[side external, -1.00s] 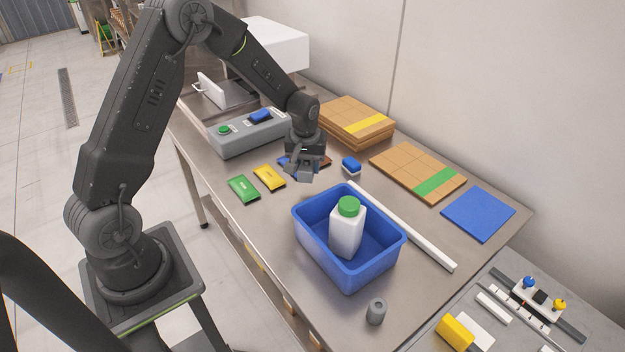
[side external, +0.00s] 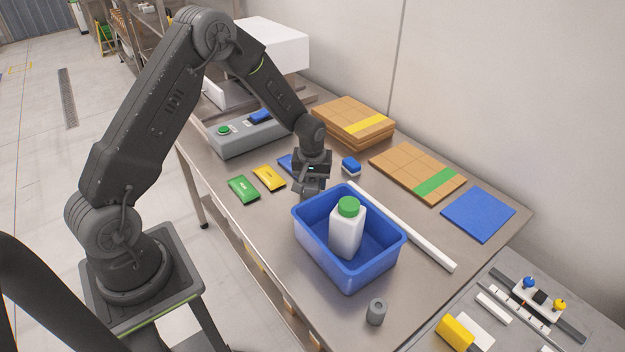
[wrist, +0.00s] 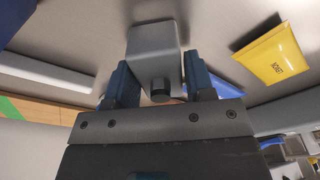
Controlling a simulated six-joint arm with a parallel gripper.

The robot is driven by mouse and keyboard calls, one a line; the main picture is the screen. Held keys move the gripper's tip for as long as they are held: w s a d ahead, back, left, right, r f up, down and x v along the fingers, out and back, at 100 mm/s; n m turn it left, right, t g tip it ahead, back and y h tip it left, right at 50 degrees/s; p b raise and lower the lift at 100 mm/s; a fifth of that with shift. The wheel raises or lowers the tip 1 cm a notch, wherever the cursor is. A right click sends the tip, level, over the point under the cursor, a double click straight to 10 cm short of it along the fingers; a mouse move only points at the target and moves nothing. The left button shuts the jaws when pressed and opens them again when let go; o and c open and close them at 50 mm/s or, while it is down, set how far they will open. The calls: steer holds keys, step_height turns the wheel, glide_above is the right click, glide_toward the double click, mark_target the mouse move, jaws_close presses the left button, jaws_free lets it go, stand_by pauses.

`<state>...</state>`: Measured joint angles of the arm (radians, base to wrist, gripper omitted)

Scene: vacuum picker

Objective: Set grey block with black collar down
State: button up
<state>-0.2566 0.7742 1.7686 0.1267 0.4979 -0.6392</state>
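The grey block with the black collar shows in the wrist view (wrist: 153,45), between the two blue fingers of my gripper (wrist: 160,82). Its dark collar (wrist: 160,90) points back toward the palm. My gripper is shut on the block. In the side view my gripper (side external: 308,186) points down with the grey block at its tip, just behind the far left corner of the blue bin. The block is small and partly hidden there; I cannot tell whether it touches the table.
The blue bin (side external: 385,252) holds a white bottle with a green cap (side external: 346,225). Yellow (side external: 268,178) and green (side external: 243,189) packets lie left of my gripper. A grey cylinder (side external: 376,312) stands in front.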

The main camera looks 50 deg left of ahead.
steer(key=o, duration=0.3)
step_height(320, 180, up, 12)
steer(key=s+d, duration=0.1)
step_height(320, 180, up, 10)
steer(key=f+m+t, duration=0.1)
steer(key=m, duration=0.1)
glide_above(312, 184)
steer(key=s+d, duration=0.4)
steer(key=s, duration=0.1)
steer(key=s+d+r+m+t, duration=0.1)
steer(key=s+d+r+m, duration=0.1)
steer(key=s, duration=0.4)
steer(key=s+d+r+m+t, duration=0.1)
steer(key=s+d+r+m, duration=0.1)
steer(key=s, duration=0.4)
steer(key=s+d+r+m+t+h, duration=0.1)
steer(key=s+d+r+m, duration=0.2)
steer(key=s, duration=0.4)
steer(key=shift+d+r+t, duration=0.3)
steer(key=shift+d, duration=0.05)
